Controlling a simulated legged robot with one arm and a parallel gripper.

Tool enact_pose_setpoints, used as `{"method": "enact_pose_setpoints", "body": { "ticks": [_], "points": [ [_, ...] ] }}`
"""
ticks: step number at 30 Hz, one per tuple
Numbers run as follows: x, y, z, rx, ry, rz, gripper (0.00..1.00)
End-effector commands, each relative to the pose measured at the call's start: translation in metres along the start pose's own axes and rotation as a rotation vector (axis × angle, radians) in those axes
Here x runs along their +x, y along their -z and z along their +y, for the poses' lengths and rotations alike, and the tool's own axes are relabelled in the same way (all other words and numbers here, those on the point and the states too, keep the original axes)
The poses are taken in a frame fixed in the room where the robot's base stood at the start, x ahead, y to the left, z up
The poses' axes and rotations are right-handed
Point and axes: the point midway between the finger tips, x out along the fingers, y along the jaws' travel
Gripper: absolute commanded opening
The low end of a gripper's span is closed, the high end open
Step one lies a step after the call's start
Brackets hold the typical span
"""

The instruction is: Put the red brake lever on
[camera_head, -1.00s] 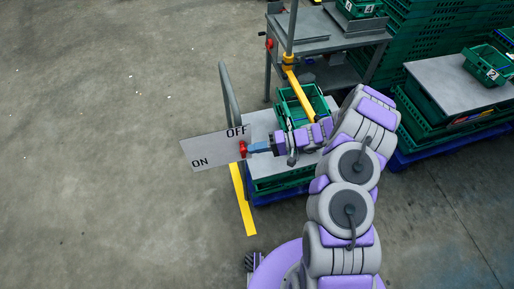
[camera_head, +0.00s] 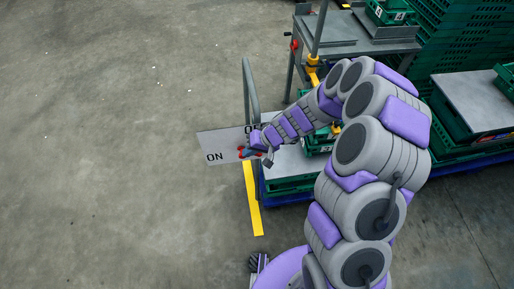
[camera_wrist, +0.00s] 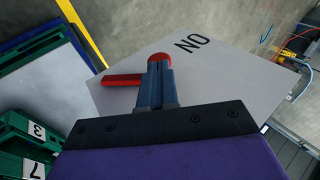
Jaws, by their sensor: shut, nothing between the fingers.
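The white sign panel (camera_head: 222,137) carries "ON" at its left; the "OFF" at its right is mostly hidden by my arm in the head view. The red brake lever (camera_head: 241,152) is at the panel's lower middle, partly covered by my gripper (camera_head: 252,153). In the wrist view the red lever (camera_wrist: 124,80) shows as a bar left of my fingers, with a rounded red end just beyond their tips. My gripper (camera_wrist: 160,66) has its blue fingers shut together, against or very close to the lever; contact cannot be told. "ON" appears rotated at the upper right there.
A grey post (camera_head: 247,85) stands behind the panel. A cart with a grey top (camera_head: 284,162) and green crates is to the right under my arm. The floor at left is clear.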

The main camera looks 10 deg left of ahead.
Motion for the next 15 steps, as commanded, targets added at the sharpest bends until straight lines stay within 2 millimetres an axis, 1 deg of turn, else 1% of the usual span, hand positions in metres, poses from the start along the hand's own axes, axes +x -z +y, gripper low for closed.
{"method": "enact_pose_setpoints", "body": {
  "ticks": [1, 9, 15],
  "points": [
    [0.003, -0.001, -0.005, -0.013, -0.038, -0.002, 0.00],
    [0.018, -0.004, -0.010, -0.039, -0.190, -0.002, 0.00],
    [0.027, -0.006, -0.012, -0.035, -0.196, -0.003, 0.00]
  ]
}}
